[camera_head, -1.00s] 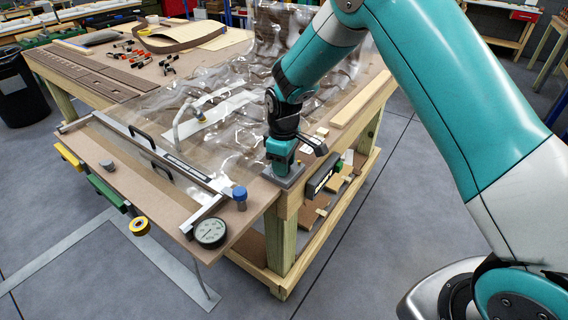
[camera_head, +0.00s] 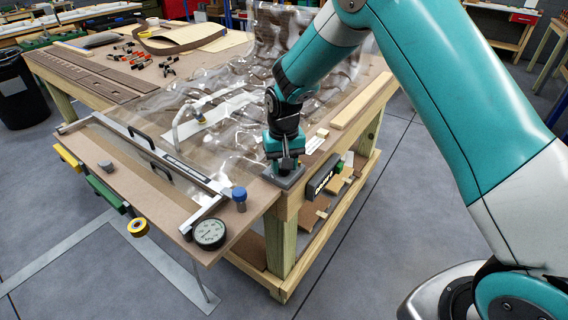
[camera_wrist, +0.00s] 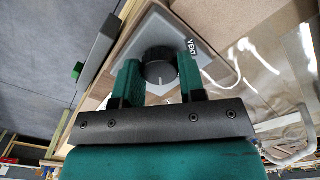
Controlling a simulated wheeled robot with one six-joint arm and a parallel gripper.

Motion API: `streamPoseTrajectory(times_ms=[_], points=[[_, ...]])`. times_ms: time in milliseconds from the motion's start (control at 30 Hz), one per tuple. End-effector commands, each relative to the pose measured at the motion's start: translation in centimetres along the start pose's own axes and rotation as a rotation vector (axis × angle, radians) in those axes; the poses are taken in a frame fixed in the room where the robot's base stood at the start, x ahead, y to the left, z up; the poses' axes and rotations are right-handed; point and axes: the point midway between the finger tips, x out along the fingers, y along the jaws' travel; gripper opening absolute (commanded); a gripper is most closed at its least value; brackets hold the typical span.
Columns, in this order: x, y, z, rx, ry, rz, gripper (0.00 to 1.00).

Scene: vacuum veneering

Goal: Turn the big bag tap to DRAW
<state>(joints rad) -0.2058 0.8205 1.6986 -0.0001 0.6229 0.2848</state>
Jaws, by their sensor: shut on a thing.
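The bag tap is a round black knob (camera_wrist: 158,54) with a white pointer line, on a square grey plate (camera_wrist: 203,35). A VENT label (camera_wrist: 193,48) shows at the plate's right edge; I see no DRAW label. My gripper (camera_wrist: 160,70) is shut on the knob, one green finger on each side of it. The pointer line is on the side of the knob facing my palm, not toward VENT. In the head view my gripper (camera_head: 284,164) points down at the table corner, over the plate (camera_head: 290,180), and hides the knob.
A dark box with white lettering (camera_head: 325,174) hangs on the table edge beside the tap. A round gauge (camera_head: 209,233) and a blue knob (camera_head: 239,194) are at the front corner. A clear bag (camera_head: 225,133) with a white hose covers much of the table.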

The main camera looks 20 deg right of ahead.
Motion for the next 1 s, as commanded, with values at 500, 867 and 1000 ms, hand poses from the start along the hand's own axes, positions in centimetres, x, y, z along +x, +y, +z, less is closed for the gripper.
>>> streamPoseTrajectory(times_ms=[500, 867, 1000], points=[[-0.1, -0.01, -0.1, 0.213, 0.004, -0.001, 0.14], [-0.11, 0.0, -0.1, 0.227, 0.003, -0.001, 0.14], [-0.11, 0.0, -0.1, 0.227, 0.003, -0.001, 0.42]])
